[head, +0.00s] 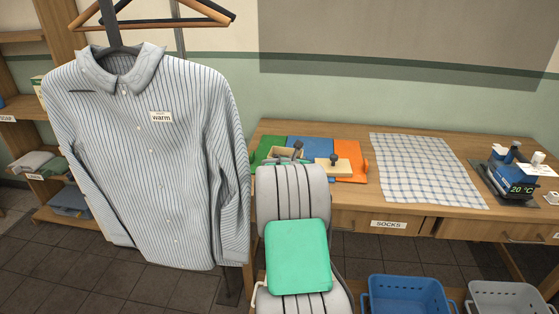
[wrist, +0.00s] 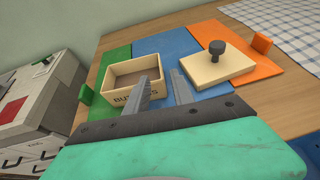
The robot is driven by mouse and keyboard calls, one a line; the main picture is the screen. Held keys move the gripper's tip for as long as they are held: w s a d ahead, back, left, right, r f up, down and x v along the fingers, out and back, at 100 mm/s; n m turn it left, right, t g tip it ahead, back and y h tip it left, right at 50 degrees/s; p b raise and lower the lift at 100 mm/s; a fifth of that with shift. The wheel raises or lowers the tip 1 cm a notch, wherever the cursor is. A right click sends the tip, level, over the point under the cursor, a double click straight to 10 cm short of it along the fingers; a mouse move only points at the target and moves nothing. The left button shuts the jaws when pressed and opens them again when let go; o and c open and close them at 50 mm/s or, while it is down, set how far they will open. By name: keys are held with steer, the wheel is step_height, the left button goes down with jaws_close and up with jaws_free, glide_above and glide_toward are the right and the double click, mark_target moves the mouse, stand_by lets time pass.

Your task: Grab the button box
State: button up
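The button box (wrist: 126,100) is a small open wooden box with dark lettering, partly hidden by a finger. It stands on the green and blue mats and looks empty inside. It also shows in the head view (head: 283,153), partly behind my arm. Its apparent lid (wrist: 218,69), a pale slab with a dark knob, lies apart to the right. My gripper (wrist: 160,80) is open, with a gap between its fingers. The left finger overlaps the box's right side in the wrist view and the right finger is just right of it. I cannot tell whether they touch it.
Green, blue (wrist: 168,43) and orange (wrist: 235,38) mats lie on the wooden table. A checked cloth (head: 428,168) lies right of them, then a blue device (head: 510,180) reading 20 °C. A striped shirt (head: 150,150) hangs at left. Baskets (head: 405,295) stand below the table.

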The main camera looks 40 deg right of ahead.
steer(key=x, duration=0.7)
steer(key=shift+w+d+f+p, duration=0.1)
steer(key=shift+w+d+p, duration=0.05)
steer(key=shift+d+p, duration=0.15)
steer(key=shift+a, duration=0.1)
jaws_close()
stand_by(0.9)
